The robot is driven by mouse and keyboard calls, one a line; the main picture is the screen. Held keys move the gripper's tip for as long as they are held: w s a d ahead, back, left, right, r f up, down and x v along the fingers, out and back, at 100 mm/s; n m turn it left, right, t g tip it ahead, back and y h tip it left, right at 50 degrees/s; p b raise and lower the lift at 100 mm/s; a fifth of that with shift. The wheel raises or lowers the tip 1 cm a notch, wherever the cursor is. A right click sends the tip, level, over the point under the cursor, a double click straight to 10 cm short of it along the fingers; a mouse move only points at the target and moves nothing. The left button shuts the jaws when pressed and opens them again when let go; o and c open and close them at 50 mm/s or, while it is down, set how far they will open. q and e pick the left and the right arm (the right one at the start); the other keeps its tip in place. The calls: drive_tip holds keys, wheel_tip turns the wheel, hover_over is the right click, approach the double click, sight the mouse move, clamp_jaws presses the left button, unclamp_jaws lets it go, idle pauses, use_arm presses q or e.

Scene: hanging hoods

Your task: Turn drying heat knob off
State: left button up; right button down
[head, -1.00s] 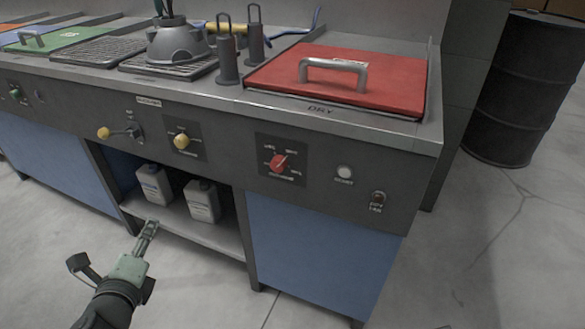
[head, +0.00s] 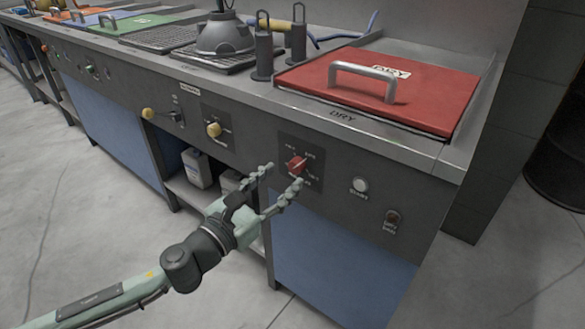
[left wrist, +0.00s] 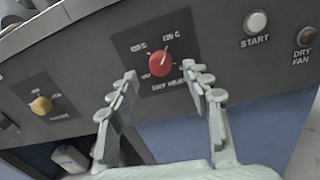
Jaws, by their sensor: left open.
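The red drying heat knob (head: 297,165) sits on a dark square plate on the front panel, below the red DRY lid. In the left wrist view the red knob (left wrist: 161,63) lies ahead of and between the fingertips, with its white pointer tilted up and slightly right. My left gripper (head: 281,175) is open and empty, its two fingers spread just in front of the knob. In the left wrist view the gripper (left wrist: 162,75) shows no finger touching the knob. My right gripper is not in view.
A white START button (head: 360,185) and a DRY FAN switch (head: 392,217) are right of the knob. A yellow knob (head: 214,130) is to its left. White jugs (head: 197,168) stand on the shelf below. A red lid (head: 385,85) covers the top.

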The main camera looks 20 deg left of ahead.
sight(294, 168)
use_arm(q)
drive_tip(key=shift+x, duration=2)
drive_tip(key=shift+c, duration=0.6)
clamp_jaws()
